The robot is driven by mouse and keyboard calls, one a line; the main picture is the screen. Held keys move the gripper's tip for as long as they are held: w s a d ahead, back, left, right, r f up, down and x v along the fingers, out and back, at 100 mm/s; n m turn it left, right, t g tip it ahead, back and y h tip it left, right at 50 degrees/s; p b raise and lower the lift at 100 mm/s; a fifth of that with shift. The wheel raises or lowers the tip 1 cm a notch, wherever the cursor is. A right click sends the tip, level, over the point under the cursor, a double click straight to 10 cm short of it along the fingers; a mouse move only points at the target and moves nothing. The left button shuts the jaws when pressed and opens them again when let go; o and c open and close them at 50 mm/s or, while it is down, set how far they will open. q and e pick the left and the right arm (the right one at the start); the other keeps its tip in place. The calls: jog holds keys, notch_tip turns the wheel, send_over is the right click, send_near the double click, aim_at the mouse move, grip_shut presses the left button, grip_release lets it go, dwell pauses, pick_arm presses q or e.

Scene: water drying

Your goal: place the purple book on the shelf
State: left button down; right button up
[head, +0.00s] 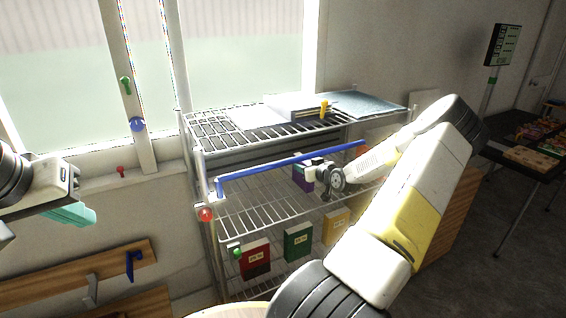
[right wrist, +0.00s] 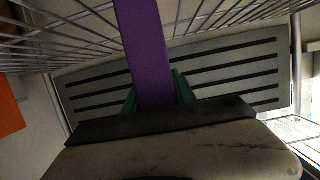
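The purple book (head: 299,177) is upright at the middle level of the wire shelf (head: 262,192), partly hidden by my right gripper (head: 309,168). In the right wrist view, the purple book (right wrist: 145,45) stands between the teal fingers of my right gripper (right wrist: 157,92), which are shut on it. I cannot tell whether its bottom edge touches the wires. My left gripper (head: 70,214) has teal fingers and hangs at the left, away from the shelf; its opening is not clear.
A red book (head: 255,258), a green book (head: 298,242) and a yellow book (head: 336,228) stand on the lower level. A blue bar (head: 285,168) crosses the shelf front. Papers and a binder (head: 298,108) lie on top. A dark table (head: 520,150) stands at the right.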

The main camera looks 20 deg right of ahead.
jog(key=o, duration=0.4)
jog(key=shift+s+r, duration=0.1)
jog(key=shift+r, duration=0.1)
jog(key=v, duration=1.2)
